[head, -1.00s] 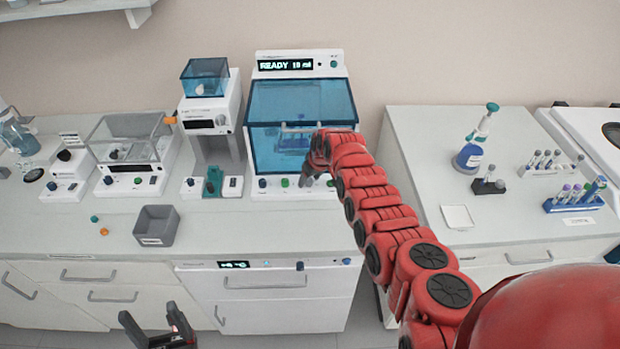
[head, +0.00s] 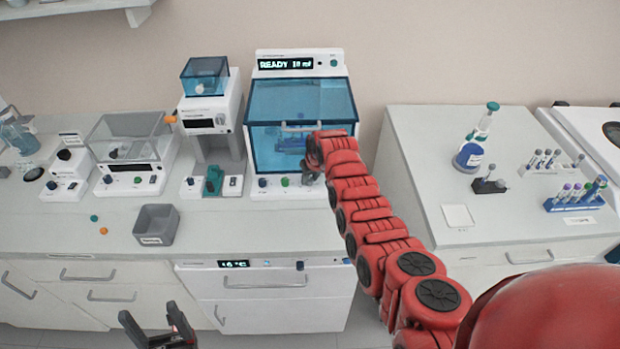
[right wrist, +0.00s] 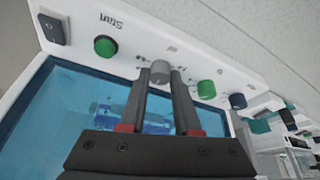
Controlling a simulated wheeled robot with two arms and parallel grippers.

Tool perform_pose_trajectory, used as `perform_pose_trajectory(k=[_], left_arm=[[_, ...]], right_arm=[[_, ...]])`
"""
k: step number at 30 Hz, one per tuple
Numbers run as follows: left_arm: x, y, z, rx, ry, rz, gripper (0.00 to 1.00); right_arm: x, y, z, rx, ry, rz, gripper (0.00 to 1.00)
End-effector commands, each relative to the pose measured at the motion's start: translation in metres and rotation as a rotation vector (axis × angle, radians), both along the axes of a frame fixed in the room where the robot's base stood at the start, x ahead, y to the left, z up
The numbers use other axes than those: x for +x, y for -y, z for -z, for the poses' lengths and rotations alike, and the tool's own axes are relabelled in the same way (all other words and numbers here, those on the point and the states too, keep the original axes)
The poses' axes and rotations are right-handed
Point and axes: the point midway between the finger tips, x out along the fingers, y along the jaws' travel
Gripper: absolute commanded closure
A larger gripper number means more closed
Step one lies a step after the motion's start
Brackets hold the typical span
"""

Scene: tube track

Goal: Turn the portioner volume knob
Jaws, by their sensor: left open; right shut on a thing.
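The portioner (head: 341,150) is the white machine with a clear blue front cover and a lit display (head: 285,64) that seems to read READY 10 ml. Its front panel also shows in the right wrist view (right wrist: 135,52). The grey volume knob (right wrist: 160,70) sits between the fingertips of my right gripper (right wrist: 160,82), which is shut on it. In the head view my right gripper (head: 309,174) is at the right part of the panel, and the arm partly covers it. My left gripper (head: 160,330) is open and empty, low in front of the drawers.
In the right wrist view a green start button (right wrist: 105,46), a black switch (right wrist: 54,28), a green knob (right wrist: 206,88) and a dark blue knob (right wrist: 238,101) share the panel. A grey bin (head: 157,224) stands on the counter. The counter's front strip is mostly clear.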

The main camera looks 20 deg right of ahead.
Motion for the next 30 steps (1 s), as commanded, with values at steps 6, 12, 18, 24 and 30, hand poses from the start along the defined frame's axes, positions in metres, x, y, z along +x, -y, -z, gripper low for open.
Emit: perform_pose_trajectory(k=[6,12,18,24,30], left_arm=[[0.000,0.000,0.025,0.000,0.000,0.000,0.28],[0.000,0.000,0.059,0.000,0.000,0.000,0.28],[0.000,0.000,0.094,0.000,0.000,0.000,0.28],[0.000,0.000,0.120,0.000,0.000,0.000,0.28],[0.000,0.000,0.136,0.000,0.000,0.000,0.28]], right_arm=[[0.002,-0.004,0.005,-0.001,0.008,0.187,1.00],[0.002,-0.005,0.007,0.000,0.008,0.376,1.00],[0.003,-0.005,0.007,0.001,0.006,0.547,1.00],[0.003,-0.005,0.005,0.002,0.007,0.681,1.00],[0.002,-0.006,0.004,0.001,0.001,0.766,1.00]])
